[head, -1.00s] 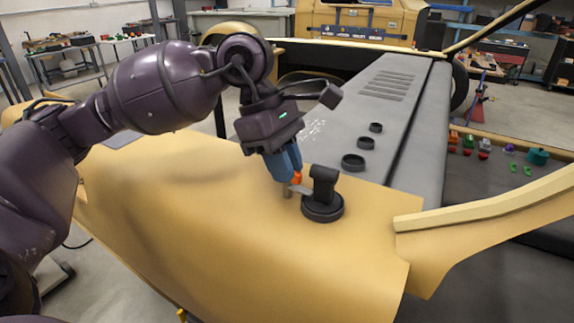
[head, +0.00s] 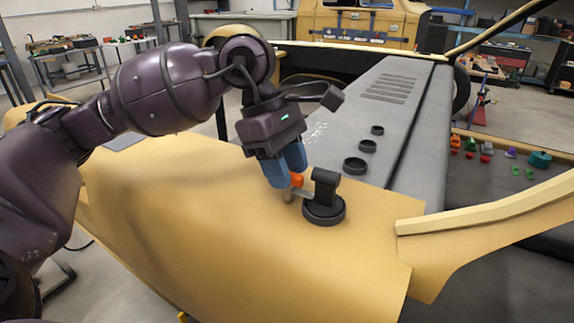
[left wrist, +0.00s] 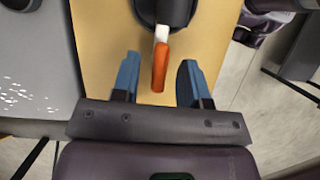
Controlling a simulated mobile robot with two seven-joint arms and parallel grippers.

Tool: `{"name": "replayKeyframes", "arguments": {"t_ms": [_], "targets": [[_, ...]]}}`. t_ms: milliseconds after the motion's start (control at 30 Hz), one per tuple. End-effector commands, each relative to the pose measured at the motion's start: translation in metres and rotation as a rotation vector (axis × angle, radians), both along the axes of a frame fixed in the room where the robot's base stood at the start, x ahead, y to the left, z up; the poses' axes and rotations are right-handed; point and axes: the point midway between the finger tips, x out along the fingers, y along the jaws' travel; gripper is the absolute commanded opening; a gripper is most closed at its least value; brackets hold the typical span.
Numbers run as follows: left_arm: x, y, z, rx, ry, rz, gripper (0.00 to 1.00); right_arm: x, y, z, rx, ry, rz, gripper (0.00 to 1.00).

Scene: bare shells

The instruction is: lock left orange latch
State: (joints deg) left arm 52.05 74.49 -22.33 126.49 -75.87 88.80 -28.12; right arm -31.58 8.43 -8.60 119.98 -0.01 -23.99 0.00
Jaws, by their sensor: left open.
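The orange latch (head: 297,180) is a small lever with a metal shank, beside a black round mount (head: 324,209) on the yellow panel. In the left wrist view the orange latch (left wrist: 159,68) points from the black mount (left wrist: 165,10) down between the fingers. My left gripper (head: 288,177) has blue fingers and is open at the latch, with one finger on each side. In the left wrist view the left gripper (left wrist: 158,78) shows gaps between the latch and both fingers. My right gripper is not in view.
The yellow panel (head: 200,220) curves down toward the front. Black rings (head: 355,164) sit on the grey panel (head: 390,115) behind. A yellow bar (head: 490,205) crosses at right. Several small coloured objects and a teal pot (head: 540,158) lie farther right.

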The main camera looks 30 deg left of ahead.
Motion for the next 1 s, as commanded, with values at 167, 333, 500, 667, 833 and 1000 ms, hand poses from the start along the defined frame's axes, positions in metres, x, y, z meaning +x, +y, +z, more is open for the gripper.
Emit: {"name": "replayKeyframes", "arguments": {"t_ms": [167, 333, 500, 667, 833, 1000], "targets": [[0.000, 0.006, 0.017, 0.000, -0.006, 0.002, 0.40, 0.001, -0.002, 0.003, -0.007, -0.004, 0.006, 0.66], [0.000, 0.018, 0.046, 0.000, -0.006, 0.003, 0.40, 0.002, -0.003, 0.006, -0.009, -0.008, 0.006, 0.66], [0.000, 0.030, 0.074, 0.000, -0.007, 0.002, 0.40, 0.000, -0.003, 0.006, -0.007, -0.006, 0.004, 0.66], [0.000, 0.037, 0.091, 0.000, -0.005, 0.001, 0.40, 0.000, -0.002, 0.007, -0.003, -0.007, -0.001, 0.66], [0.000, 0.041, 0.099, 0.000, -0.002, 0.001, 0.40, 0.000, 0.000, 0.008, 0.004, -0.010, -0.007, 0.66], [0.000, 0.041, 0.100, 0.000, -0.002, 0.001, 0.40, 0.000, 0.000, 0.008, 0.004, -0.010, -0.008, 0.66]]}}
